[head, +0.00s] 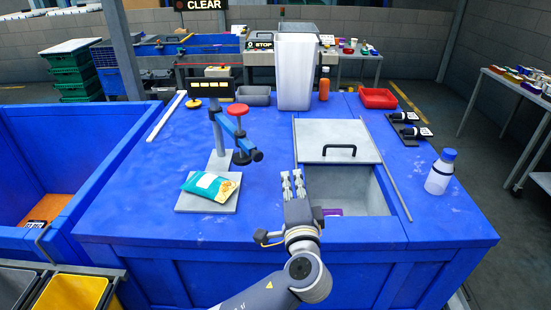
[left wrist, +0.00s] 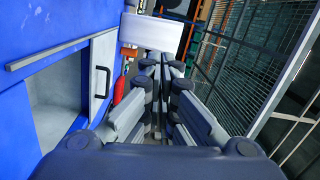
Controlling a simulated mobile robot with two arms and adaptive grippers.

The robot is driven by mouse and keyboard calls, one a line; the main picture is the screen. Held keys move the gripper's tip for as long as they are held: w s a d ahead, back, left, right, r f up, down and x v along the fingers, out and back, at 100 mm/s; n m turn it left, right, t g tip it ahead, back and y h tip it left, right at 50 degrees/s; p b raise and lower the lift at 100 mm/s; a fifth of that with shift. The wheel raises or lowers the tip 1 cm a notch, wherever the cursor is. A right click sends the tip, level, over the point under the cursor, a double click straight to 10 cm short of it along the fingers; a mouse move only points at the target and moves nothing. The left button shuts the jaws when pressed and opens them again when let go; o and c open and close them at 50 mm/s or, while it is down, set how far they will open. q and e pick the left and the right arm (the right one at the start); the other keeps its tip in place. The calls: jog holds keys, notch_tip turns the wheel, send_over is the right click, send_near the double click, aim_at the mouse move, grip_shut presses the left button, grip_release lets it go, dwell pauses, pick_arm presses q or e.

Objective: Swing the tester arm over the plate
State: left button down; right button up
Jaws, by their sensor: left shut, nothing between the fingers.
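The tester stands left of centre on the blue table in the head view, with a grey post (head: 220,140). Its blue tester arm (head: 231,130) carries a red knob (head: 238,109) and a dark round foot (head: 241,157). The arm points toward the front right, and its black end lies behind and right of the plate. The grey plate (head: 222,206) bears a teal and yellow pouch (head: 211,187). My left gripper (head: 292,178) is shut and empty, right of the plate and apart from the arm. Its fingers show in the left wrist view (left wrist: 165,70). My right gripper is not in view.
Right of my gripper is an open well (head: 358,192) with a sliding lid (head: 330,131) and black handle. A tall white bin (head: 296,75) stands behind. A white bottle (head: 440,174) stands at the right. The table left of the plate is clear.

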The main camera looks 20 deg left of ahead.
pick_arm(q)
jog(key=r+p+x, duration=0.1)
jog(key=p+x, duration=0.3)
jog(key=x, duration=0.6)
jog(key=s+a+p, duration=0.1)
jog(key=s+a+f+p, duration=0.1)
jog(key=a, duration=0.1)
jog(key=shift+s, duration=0.25)
jog(key=shift+w+d, duration=0.1)
